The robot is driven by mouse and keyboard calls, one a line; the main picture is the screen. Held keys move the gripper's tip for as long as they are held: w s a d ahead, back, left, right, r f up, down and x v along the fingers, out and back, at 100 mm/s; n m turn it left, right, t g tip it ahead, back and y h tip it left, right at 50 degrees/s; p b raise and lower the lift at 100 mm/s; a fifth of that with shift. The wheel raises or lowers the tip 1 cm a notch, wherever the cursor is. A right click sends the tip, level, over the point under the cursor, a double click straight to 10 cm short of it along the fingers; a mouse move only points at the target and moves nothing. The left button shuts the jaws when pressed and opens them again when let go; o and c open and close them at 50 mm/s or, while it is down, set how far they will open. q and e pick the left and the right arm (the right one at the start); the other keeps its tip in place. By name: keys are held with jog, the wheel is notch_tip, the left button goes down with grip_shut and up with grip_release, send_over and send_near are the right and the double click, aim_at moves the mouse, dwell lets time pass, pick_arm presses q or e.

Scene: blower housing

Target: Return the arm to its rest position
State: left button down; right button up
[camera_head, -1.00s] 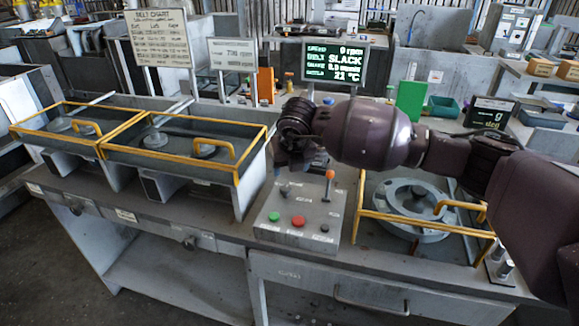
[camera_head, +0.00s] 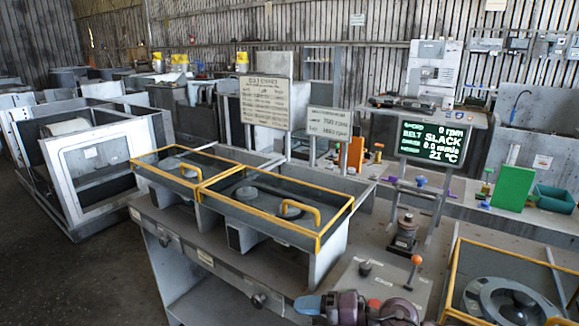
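Part of one of my purple arms (camera_head: 352,308) shows at the bottom edge, in front of the control box (camera_head: 375,277). It is cut off by the frame. A blue piece (camera_head: 307,304) lies at its left end, and I cannot tell whether it is part of the hand. No clear fingers show, so open or shut cannot be read. My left arm and gripper are out of view. An orange-knobbed lever (camera_head: 413,272) stands on the control box, just beyond the arm.
Two yellow-framed covers with handles (camera_head: 178,168) (camera_head: 275,205) stand closed on the bench at left. Another yellow-framed bay (camera_head: 505,290) is at lower right. A screen (camera_head: 432,142) reads 0 rpm and SLACK. A green block (camera_head: 513,187) stands at right. Floor is open at lower left.

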jog(key=s+d+f+m+t+h, duration=0.25)
jog(key=d+m+t+h, duration=0.35)
jog(key=m, duration=0.5)
jog(key=s+d+f+m+t+h, duration=0.1)
jog(key=d+f+m+t+h, duration=0.25)
jog(key=d+m+t, duration=0.65)
jog(key=s+d+f+m+g+h, duration=0.3)
jog(key=s+d+f+m, duration=0.1)
jog(key=s+f, duration=0.3)
jog(key=s+d+f+m+g+h, duration=0.3)
jog(key=s+d+f+m+g, duration=0.1)
jog(key=s+f+m, duration=0.1)
jog(key=shift+s+f+m+h, duration=0.35)
jog(key=shift+s+f+m, duration=0.05)
jog(key=shift+s+f, duration=0.5)
jog(key=shift+d, duration=0.1)
pick_arm(q)
jog(key=shift+s+f, duration=0.1)
jog(key=shift+s, duration=0.2)
